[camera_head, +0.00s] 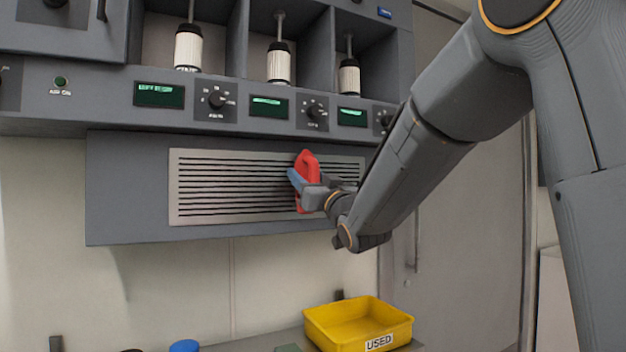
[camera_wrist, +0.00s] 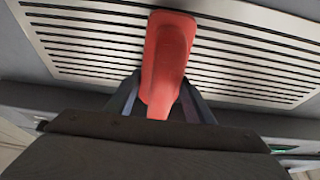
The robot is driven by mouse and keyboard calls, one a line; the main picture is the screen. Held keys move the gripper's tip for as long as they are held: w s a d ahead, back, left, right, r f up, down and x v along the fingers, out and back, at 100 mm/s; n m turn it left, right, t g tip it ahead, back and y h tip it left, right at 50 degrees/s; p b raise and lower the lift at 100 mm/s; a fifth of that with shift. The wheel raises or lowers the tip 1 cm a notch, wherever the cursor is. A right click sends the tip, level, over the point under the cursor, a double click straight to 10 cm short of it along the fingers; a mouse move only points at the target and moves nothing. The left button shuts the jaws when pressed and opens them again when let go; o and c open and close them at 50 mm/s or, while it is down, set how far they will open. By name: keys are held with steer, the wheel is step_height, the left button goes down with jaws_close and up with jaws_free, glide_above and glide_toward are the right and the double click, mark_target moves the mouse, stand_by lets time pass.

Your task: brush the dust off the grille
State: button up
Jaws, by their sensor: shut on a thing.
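The grille (camera_head: 232,188) is a pale metal panel with dark horizontal slots, set in the grey front below the control panel. It also fills the upper part of the wrist view (camera_wrist: 85,35). My gripper (camera_head: 306,190) is in front of the right half of the grille. It is shut on a red brush (camera_head: 308,163), whose red body stands out between the fingers in the wrist view (camera_wrist: 167,60). A blue part shows beside the red one in the head view. I cannot tell whether the brush touches the grille. I make out no dust on the slots.
A yellow bin (camera_head: 360,322) labelled USED stands on the counter below. A blue round lid (camera_head: 184,346) is at the bottom edge. Knobs and green displays (camera_head: 160,94) line the panel above the grille. White cylinders (camera_head: 188,46) stand in the bays above.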

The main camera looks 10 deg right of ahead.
steer(key=shift+s+a+b, duration=0.65)
steer(key=shift+s+a, duration=0.1)
steer(key=shift+a, duration=1.8)
steer(key=shift+s+a+b, duration=0.6)
steer(key=shift+s+a, duration=0.1)
steer(key=shift+a, duration=1.8)
steer(key=shift+s+a+b, duration=0.65)
steer(key=shift+s+a, duration=0.1)
steer(key=shift+a, duration=1.8)
steer(key=s+d, duration=0.1)
steer(key=s, duration=0.4)
steer(key=shift+s+d, duration=0.4)
steer(key=shift+s, duration=0.1)
steer(key=s, duration=0.2)
steer(key=shift+s+d, duration=0.3)
steer(key=shift+d, duration=0.1)
